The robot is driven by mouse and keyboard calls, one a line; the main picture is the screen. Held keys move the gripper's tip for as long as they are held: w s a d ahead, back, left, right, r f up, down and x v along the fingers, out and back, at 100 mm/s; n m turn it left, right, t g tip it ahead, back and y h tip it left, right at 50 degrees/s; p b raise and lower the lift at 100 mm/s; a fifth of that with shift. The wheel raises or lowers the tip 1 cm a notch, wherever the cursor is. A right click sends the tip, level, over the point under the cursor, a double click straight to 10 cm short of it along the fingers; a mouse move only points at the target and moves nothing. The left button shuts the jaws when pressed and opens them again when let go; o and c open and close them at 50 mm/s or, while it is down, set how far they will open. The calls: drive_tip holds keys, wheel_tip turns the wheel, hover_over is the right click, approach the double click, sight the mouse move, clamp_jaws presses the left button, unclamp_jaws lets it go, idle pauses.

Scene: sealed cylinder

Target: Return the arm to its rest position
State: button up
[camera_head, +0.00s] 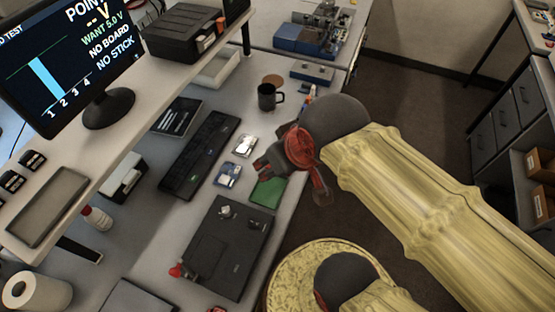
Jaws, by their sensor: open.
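My gripper (268,166) is at the end of my arm (400,180), which wears a yellowish cover and reaches in from the lower right. The gripper is dark with a red part behind it. It is over the right side of the workbench (150,225), close to a small board and a green mat. Its fingers are small in this view, and I see nothing held between them.
A black mug (268,97), a keyboard (200,155), a green mat (268,191) and a black fixture (228,245) lie around the gripper. A monitor (70,60) stands on the raised shelf. Open floor (410,105) lies to the right, before drawers (505,110).

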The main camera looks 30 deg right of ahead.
drive_tip(key=shift+w, duration=0.1)
wheel_tip(320, 180, down, 4)
drive_tip(key=b, duration=0.4)
idle(0.8)
